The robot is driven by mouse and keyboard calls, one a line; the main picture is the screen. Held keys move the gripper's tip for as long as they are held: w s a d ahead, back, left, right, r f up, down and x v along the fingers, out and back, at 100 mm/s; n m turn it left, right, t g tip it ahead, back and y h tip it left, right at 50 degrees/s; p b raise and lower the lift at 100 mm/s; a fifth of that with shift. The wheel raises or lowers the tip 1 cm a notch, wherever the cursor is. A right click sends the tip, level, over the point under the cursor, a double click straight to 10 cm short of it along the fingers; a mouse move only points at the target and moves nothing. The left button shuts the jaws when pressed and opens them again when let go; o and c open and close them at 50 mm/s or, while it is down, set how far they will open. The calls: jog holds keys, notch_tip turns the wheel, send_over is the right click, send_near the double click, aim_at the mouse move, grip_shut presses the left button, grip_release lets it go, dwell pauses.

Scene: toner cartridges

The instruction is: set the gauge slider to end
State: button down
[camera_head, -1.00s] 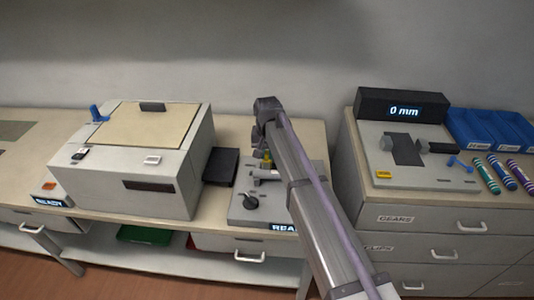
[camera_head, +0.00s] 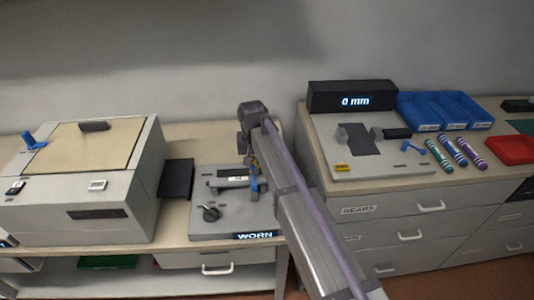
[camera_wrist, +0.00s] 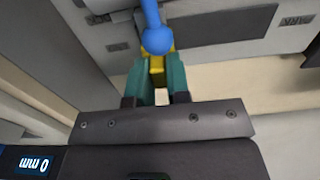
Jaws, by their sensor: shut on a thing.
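The gauge (camera_head: 385,165) with a black display reading "0 mm" (camera_head: 353,101) stands on the right cabinet. My gripper (camera_wrist: 157,66) is left of the gauge, over the middle device (camera_head: 228,222). Its teal fingers with yellow tips are shut at the round end of a blue lever (camera_wrist: 155,38). That lever also shows beside my arm (camera_head: 254,184). My arm hides much of the gripper in the head view.
The middle device shows "WORN" (camera_head: 255,236) and has a black knob (camera_head: 211,213). A large grey machine (camera_head: 90,190) stands left.

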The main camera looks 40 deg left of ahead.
aim_at(255, 158)
jog(key=shift+w+d, duration=0.15)
jog(key=c, duration=1.1)
grip_release()
notch_tip(255, 158, up, 11)
jog(key=p, duration=1)
jog(key=shift+f+p, duration=0.1)
jog(key=shift+p, duration=0.3)
